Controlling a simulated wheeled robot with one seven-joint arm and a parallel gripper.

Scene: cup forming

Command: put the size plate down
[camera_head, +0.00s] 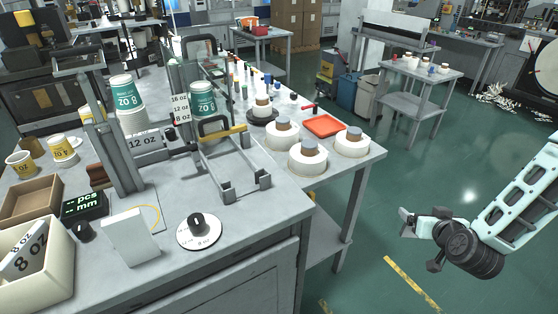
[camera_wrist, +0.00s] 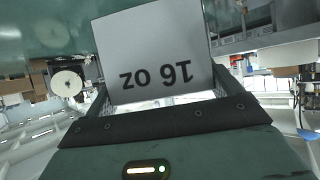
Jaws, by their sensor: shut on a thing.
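The size plate (camera_wrist: 155,50) is a pale grey rectangle marked "16 oz", which reads upside down in the wrist view. My gripper (camera_wrist: 160,92) is shut on it, with a finger at each side of its lower part. In the head view my gripper (camera_head: 408,222) is at the right, over open floor and well clear of the benches. The plate is too small to make out there. A "12 oz" plate (camera_head: 145,141) stands on the main bench, and an "8 oz" plate (camera_head: 24,254) leans in a cream bin (camera_head: 52,278) at the lower left.
The main bench (camera_head: 262,205) holds a forming fixture (camera_head: 230,165), a dial (camera_head: 198,228), cups and a brown open box (camera_head: 30,201). White rolls (camera_head: 308,160) and a red tray (camera_head: 323,125) lie near its right edge. Green floor (camera_head: 350,260) is clear between bench and arm.

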